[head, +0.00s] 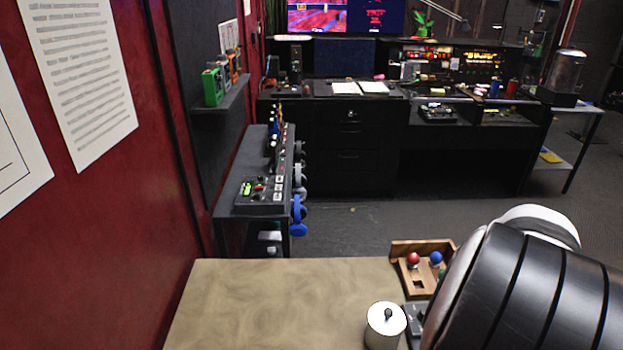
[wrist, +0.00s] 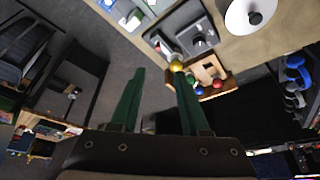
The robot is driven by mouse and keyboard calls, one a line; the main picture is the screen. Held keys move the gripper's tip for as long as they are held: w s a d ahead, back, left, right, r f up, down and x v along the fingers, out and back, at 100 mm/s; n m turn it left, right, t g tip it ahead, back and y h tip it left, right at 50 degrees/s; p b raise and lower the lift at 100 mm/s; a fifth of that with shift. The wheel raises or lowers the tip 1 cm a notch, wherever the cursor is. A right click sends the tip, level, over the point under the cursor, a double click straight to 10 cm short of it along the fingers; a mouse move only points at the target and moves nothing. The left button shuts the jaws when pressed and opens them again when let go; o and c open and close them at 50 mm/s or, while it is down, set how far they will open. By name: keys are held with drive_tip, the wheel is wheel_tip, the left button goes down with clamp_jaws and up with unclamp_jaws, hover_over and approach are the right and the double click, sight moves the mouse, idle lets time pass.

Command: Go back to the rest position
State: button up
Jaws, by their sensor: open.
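My gripper (wrist: 160,70) shows in the wrist view with two green fingers spread apart and nothing between them. The right fingertip overlaps a yellow ball (wrist: 176,66) in the picture; I cannot tell if they touch. A wooden box (head: 414,290) with a red ball (head: 413,259) and a blue ball (head: 436,258) stands at the table's far edge; it also shows in the wrist view (wrist: 209,70). A grey box (wrist: 187,37) is beside it. In the head view my arm covers the right side and hides the gripper.
A white cylinder with a black knob (head: 386,327) stands on the tan table (head: 270,300). The table's left part is clear. A red wall (head: 100,230) runs along the left. A dark shelf unit (head: 262,207) with headphones stands beyond the table.

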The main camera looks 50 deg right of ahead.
drive_tip(key=w+a+r+n+t+y, duration=0.2)
drive_tip(key=w+a+r+t+y, duration=0.15)
drive_tip(key=w+a, duration=1.2)
drive_tip(key=w+a+r+n+y, duration=0.1)
drive_tip(key=w+a+r+y, duration=0.1)
drive_tip(key=w+a, duration=0.35)
drive_tip(key=w+a+r+n+y, duration=0.1)
drive_tip(key=w+a+r+y, duration=0.1)
drive_tip(key=a, duration=0.6)
drive_tip(key=s+a+n+g, duration=0.1)
drive_tip(key=s+a+n, duration=0.1)
drive_tip(key=a, duration=0.7)
drive_tip(key=s+a+f+n+g+h, duration=0.1)
drive_tip(key=s+a+f+n, duration=0.4)
drive_tip(key=s, duration=0.5)
drive_tip(key=shift+s+a+f+n+g, duration=0.15)
drive_tip(key=shift+s+f+n+g, duration=0.15)
drive_tip(key=shift+f+n+g, duration=0.35)
